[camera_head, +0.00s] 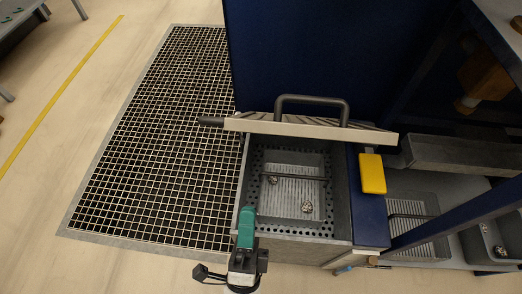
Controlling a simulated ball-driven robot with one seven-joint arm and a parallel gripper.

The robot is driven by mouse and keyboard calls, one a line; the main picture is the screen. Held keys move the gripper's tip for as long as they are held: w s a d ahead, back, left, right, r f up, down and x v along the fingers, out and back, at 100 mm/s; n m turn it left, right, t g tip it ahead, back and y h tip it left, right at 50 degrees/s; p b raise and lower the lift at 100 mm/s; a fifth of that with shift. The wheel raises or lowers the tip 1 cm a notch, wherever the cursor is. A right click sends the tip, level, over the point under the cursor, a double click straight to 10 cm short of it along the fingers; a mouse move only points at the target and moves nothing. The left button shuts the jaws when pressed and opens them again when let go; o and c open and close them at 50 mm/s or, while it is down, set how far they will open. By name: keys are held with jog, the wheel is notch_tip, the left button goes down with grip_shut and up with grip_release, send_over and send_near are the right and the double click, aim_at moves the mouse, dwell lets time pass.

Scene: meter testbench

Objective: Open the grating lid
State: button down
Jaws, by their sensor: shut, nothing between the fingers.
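The lid (310,130) has a black handle (312,100) on its far side and shows nearly edge-on. It stands raised along the back of a grey bin (243,190), against the dark blue panel. The bin's mouth is uncovered. Inside lies a ribbed tray (290,170) with a thin dark bar across it and a few small metallic pieces. A dark rod end (210,121) sticks out at the lid's left end.
A floor grid (160,130) lies at left. A blue panel (330,50) blocks the back. Bare floor is at far left.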

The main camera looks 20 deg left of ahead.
aim_at(254, 132)
jog(key=x, duration=1.4)
jog(key=shift+b, duration=0.4)
jog(key=shift+w+r+p, duration=0.35)
jog(key=shift+r+p, duration=0.35)
jog(key=shift+p, duration=0.4)
jog(key=w+r+g+p, duration=0.1)
jog(key=w+r+p, duration=0.1)
jog(key=p, duration=0.3)
jog(key=w+a+r+g+p, duration=0.1)
jog(key=w+r+p, duration=0.1)
jog(key=p, duration=0.3)
jog(key=w+a+r+g+h+p, duration=0.1)
jog(key=w+r+p, duration=0.2)
jog(key=p, duration=0.2)
jog(key=shift+w, duration=0.15)
jog(key=w+a+r+g+p, duration=0.2)
jog(key=w+p, duration=0.4)
jog(key=w, duration=0.2)
jog(key=shift+w+a+r+h, duration=0.15)
jog(key=shift+a+r+h, duration=0.15)
